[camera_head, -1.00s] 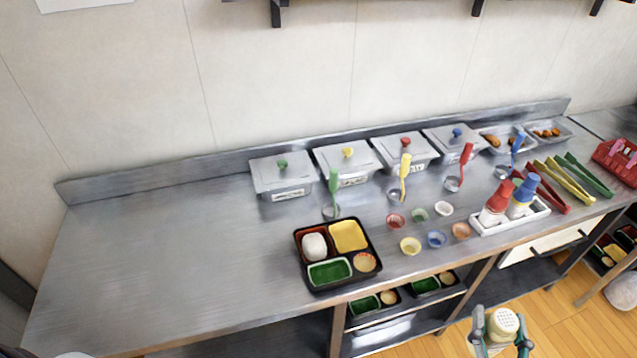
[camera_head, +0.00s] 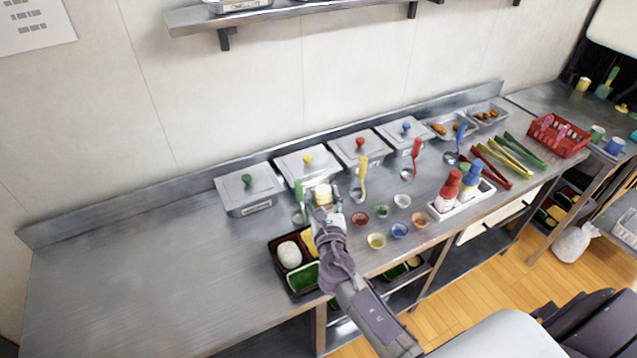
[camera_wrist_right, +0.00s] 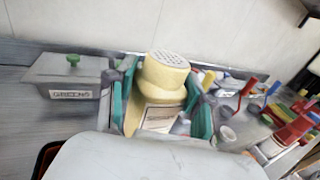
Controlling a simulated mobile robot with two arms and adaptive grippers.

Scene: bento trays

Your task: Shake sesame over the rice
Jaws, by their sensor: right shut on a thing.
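The sesame shaker (camera_wrist_right: 163,85) is cream with a perforated grey top and a label. My right gripper (camera_wrist_right: 162,105) is shut on it, with a green-lined finger on each side. In the head view the shaker (camera_head: 323,194) is upright in the right gripper (camera_head: 325,205), over the far right part of the bento tray. The rice (camera_head: 289,254) is a white mound in the left back compartment of the bento tray (camera_head: 294,294). It lies left of the shaker. My right arm hides the tray's right side. My left gripper is not in view.
Lidded steel containers (camera_head: 249,188) line the back, with coloured-handled ladles before them. Small sauce bowls (camera_head: 377,240) and a white caddy (camera_head: 461,203) with red and blue bottles stand to the right. The counter's left side (camera_head: 140,270) is clear.

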